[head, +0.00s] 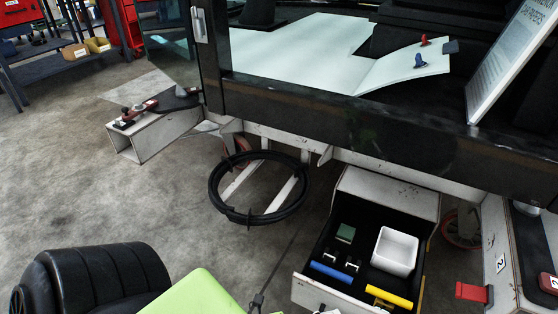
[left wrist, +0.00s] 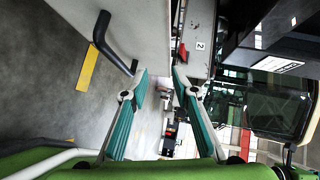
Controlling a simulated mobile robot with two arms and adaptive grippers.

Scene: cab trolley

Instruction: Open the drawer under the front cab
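The drawer (head: 311,291) under the front cab stands pulled out in the head view, its inside showing. It holds a blue roll (head: 331,272), a yellow roll (head: 389,297), a white bin (head: 395,251) and a small green block (head: 345,233). In the left wrist view a black bent handle (left wrist: 113,45) sits on a pale panel (left wrist: 150,30), which looks like the drawer front. My left gripper (left wrist: 161,73) has its teal fingers apart with nothing between them. The handle lies beside one fingertip, outside the gap; contact cannot be told. My right gripper is not seen.
A black hose ring (head: 258,187) hangs under the cab left of the drawer. A white box step (head: 152,127) juts out at left. A red bracket (head: 473,292) sticks out right of the drawer. Grey floor (head: 80,190) is clear at left.

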